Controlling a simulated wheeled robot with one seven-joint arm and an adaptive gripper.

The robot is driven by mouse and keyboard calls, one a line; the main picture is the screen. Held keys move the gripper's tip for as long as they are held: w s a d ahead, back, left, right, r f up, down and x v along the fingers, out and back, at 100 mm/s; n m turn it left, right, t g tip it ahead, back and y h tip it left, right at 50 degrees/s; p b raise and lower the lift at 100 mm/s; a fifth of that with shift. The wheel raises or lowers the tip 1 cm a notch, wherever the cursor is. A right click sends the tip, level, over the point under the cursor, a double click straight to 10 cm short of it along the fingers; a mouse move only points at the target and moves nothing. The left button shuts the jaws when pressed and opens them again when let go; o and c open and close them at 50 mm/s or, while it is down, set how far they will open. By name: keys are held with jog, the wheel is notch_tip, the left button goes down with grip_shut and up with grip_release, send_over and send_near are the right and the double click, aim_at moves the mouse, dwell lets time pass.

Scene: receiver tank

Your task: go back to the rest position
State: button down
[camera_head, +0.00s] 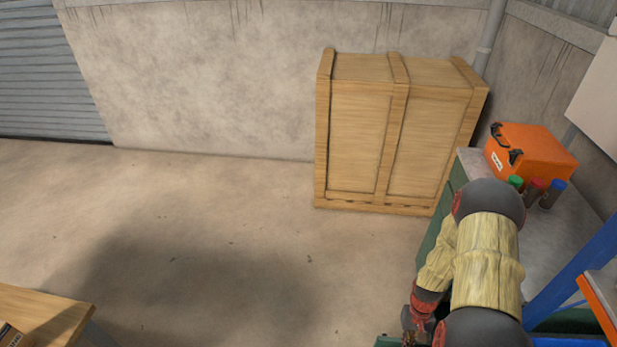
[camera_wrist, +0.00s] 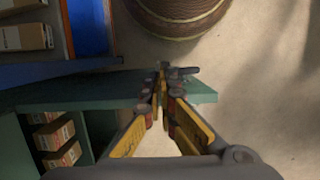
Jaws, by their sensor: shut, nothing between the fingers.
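My gripper (camera_wrist: 163,80) shows in the wrist view with its yellow-sided fingers brought together at the tips. It is shut and nothing is between the fingers. It points past the edge of a green bench (camera_wrist: 90,91), with the floor beyond. In the head view my arm reaches down at the lower right, in front of the green cabinet, and my fingertips cannot be made out there.
A wooden crate (camera_head: 358,135) stands by the wall. An orange case (camera_head: 535,150) and several capped bottles sit on the grey-topped cabinet (camera_head: 560,235). A wooden table corner (camera_head: 45,312) is at lower left. Small boxes (camera_wrist: 55,133) and a brown ribbed round object (camera_wrist: 180,22) lie near my gripper. The middle floor is clear.

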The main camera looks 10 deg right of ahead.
jog(key=s+a+r+g+y, duration=0.1)
jog(key=s+a+r, duration=0.2)
jog(key=s, duration=0.2)
jog(key=w+a+r+t+h, duration=0.1)
jog(key=w+a+r, duration=0.15)
jog(key=r, duration=0.95)
jog(key=w+a+r, duration=0.2)
jog(key=a+r, duration=0.2)
jog(key=r, duration=0.9)
jog(key=a+r+n+t, duration=0.1)
jog(key=a+r, duration=0.3)
jog(key=r, duration=0.4)
jog(key=s+a+r+n+t, duration=0.1)
jog(key=a+r+t, duration=0.3)
jog(key=r, duration=0.4)
jog(key=a+r+n+t+h, duration=0.1)
jog(key=a+r+n+t, duration=0.1)
jog(key=a+r, duration=0.3)
notch_tip(320, 180, up, 3)
jog(key=shift+s+f+n+t, duration=0.1)
jog(key=shift+s+n+t, duration=0.2)
jog(key=shift+t, duration=0.3)
